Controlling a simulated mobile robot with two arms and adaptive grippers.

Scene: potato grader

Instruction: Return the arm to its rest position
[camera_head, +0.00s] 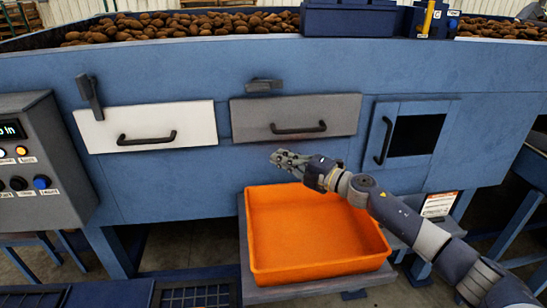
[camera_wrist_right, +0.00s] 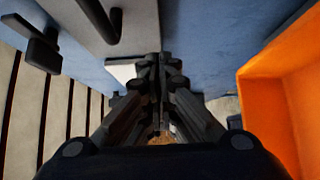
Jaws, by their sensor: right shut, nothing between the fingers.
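My right arm (camera_head: 400,212) reaches in from the lower right in the head view. Its gripper (camera_head: 275,158) is in front of the blue machine, just below the grey drawer and above the back of the orange bin. The fingers are shut and hold nothing. In the right wrist view the closed fingers (camera_wrist_right: 158,70) point ahead towards the blue panel. I cannot tell whether the fingertips touch the panel. My left gripper is in neither view.
The orange bin (camera_head: 262,268) is empty, on a grey stand. The blue machine front carries a white drawer (camera_head: 95,131), a grey drawer (camera_head: 247,118) and a door with a dark window (camera_head: 415,135). A control box (camera_head: 50,210) stands left. Potatoes (camera_head: 190,25) lie on top.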

